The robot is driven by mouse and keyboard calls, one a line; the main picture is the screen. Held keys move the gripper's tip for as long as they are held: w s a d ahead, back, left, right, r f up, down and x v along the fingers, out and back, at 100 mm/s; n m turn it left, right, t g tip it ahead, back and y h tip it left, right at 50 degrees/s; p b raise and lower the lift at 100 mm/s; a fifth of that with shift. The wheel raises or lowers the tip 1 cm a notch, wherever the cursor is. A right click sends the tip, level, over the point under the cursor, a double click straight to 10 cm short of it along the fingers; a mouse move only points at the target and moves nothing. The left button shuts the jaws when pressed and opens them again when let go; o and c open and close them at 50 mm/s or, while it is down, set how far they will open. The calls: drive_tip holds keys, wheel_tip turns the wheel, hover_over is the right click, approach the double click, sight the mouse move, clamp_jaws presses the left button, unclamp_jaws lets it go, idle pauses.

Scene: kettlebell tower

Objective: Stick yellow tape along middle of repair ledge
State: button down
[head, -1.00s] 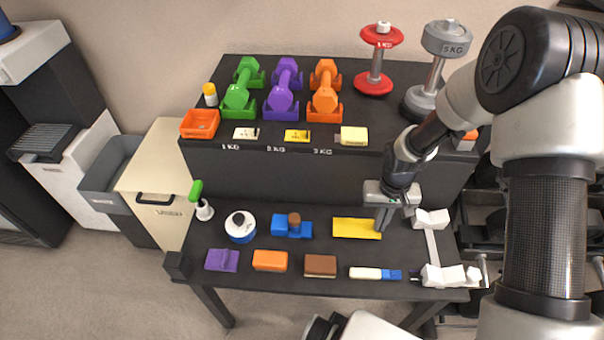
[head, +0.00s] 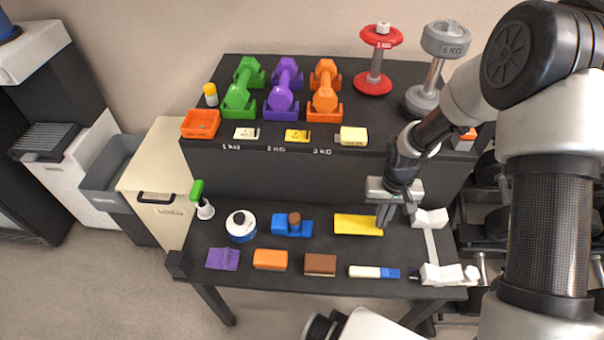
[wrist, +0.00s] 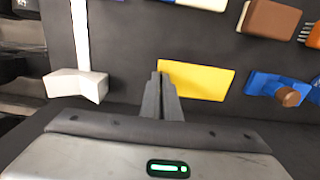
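A flat yellow strip (head: 357,224), which I take for the yellow tape, lies on the lower black shelf, right of centre. It also shows in the wrist view (wrist: 202,80). My gripper (head: 382,222) points down at its right end; in the wrist view my fingers (wrist: 157,82) are close together and overlap its edge. I see no tape clearly between them, and contact is unclear. A narrow white bar (head: 431,243) joins two white blocks, the front one (head: 448,275), at the shelf's right end. I cannot tell whether this is the repair ledge.
A blue holder (head: 283,226) with a brown knob stands left of the strip. A brown block (head: 320,264), an orange block (head: 270,259) and a blue-and-white brush (head: 374,272) line the front. Dumbbells, including a green one (head: 240,92), fill the raised shelf behind.

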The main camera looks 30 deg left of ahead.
drive_tip(key=shift+r, duration=0.15)
drive_tip(key=shift+r+p, duration=1.6)
drive_tip(key=shift+r, duration=0.75)
